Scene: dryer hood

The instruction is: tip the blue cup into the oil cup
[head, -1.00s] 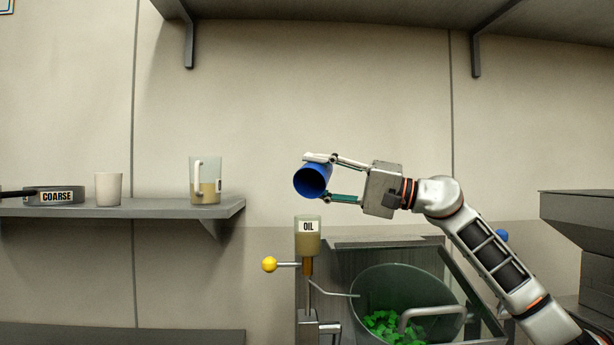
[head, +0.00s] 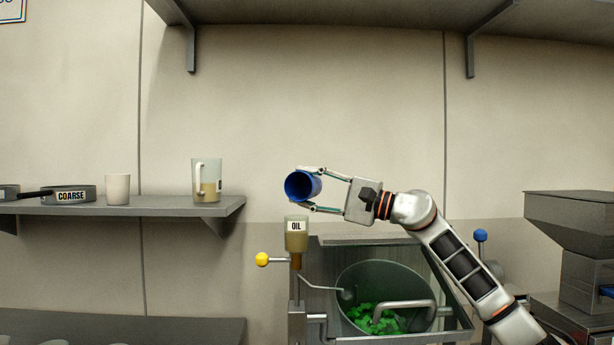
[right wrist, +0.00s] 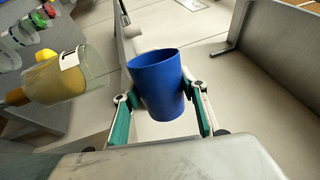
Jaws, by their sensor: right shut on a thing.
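My right gripper (head: 318,188) is shut on the blue cup (head: 302,186), its fingers on either side of the cup wall. The cup is tipped on its side, its open mouth facing the head camera. The blue cup also shows between the green-padded fingers in the right wrist view (right wrist: 157,84). The oil cup (head: 296,236), clear with an OIL label and amber liquid in it, stands below the blue cup, with a gap between them. In the right wrist view the oil cup (right wrist: 72,76) is left of the blue cup. No stream shows. My left gripper is not in view.
A shelf (head: 120,206) at left holds a pitcher (head: 207,182) with tan liquid, a white cup (head: 117,189) and a COARSE sieve (head: 70,195). A drum (head: 385,290) with green pieces stands below my right arm. A yellow-knobbed lever (head: 262,260) is beside the oil cup.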

